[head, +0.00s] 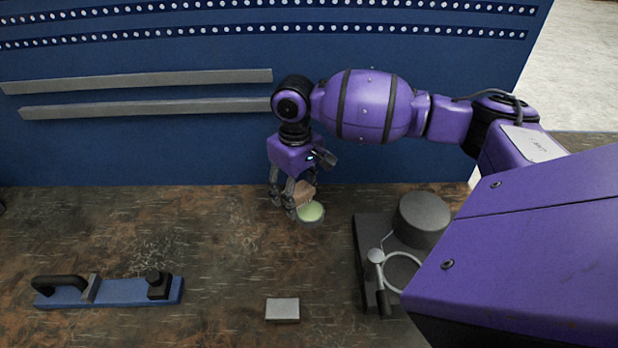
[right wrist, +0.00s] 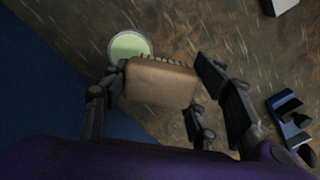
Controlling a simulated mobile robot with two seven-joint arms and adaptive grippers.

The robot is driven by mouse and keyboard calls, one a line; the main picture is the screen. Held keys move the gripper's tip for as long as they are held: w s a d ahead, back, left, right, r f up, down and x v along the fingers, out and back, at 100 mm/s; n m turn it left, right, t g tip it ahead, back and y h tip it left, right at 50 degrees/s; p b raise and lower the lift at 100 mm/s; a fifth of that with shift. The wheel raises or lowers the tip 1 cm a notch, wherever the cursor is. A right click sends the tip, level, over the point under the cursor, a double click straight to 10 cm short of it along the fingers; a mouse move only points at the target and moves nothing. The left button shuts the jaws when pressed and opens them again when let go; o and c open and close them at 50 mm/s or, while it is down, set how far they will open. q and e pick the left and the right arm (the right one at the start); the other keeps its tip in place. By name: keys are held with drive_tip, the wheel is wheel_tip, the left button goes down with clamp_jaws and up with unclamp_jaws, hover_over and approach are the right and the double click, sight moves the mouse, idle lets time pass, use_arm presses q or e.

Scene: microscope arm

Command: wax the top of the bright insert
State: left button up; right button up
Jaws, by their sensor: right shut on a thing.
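My right gripper (head: 284,203) points down at the back of the bench, shut on a tan brush (head: 305,192). In the right wrist view the brush (right wrist: 160,83) lies between the fingers, its short bristles along the edge facing a round tin. The tin (head: 311,212), with pale green contents, stands beside the gripper; it also shows in the right wrist view (right wrist: 130,44). The brush is at the tin's rim; I cannot tell whether the bristles touch the contents. A bright silver block (head: 282,308), probably the insert, lies at the front middle. My left gripper is not in view.
A blue hand-plane-like tool (head: 124,291) with black handle and knob lies front left. A dark stand (head: 366,240) with a grey cylinder (head: 423,219) and a ring is at the right. A blue panel (head: 150,145) closes the back. Bench between tin and block is clear.

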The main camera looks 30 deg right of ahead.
approach(310, 210)
drive_tip(key=shift+n, duration=0.4)
drive_tip(key=shift+s+a+f+b, duration=0.15)
drive_tip(key=shift+f+b, duration=0.25)
drive_tip(key=shift+f, duration=0.6)
drive_tip(key=shift+s+f+b, duration=0.1)
drive_tip(key=shift+f+b, duration=0.25)
drive_tip(key=shift+f, duration=0.7)
drive_tip(key=shift+f+b, duration=0.35)
drive_tip(key=shift+f, duration=0.35)
drive_tip(key=shift+w+f, duration=0.1)
drive_tip(key=shift+w, duration=0.05)
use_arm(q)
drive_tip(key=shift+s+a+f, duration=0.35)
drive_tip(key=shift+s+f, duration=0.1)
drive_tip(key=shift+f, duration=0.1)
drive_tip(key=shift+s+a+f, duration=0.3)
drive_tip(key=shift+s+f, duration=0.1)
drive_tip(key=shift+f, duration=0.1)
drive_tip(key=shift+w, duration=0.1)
use_arm(e)
drive_tip(key=shift+f, duration=0.2)
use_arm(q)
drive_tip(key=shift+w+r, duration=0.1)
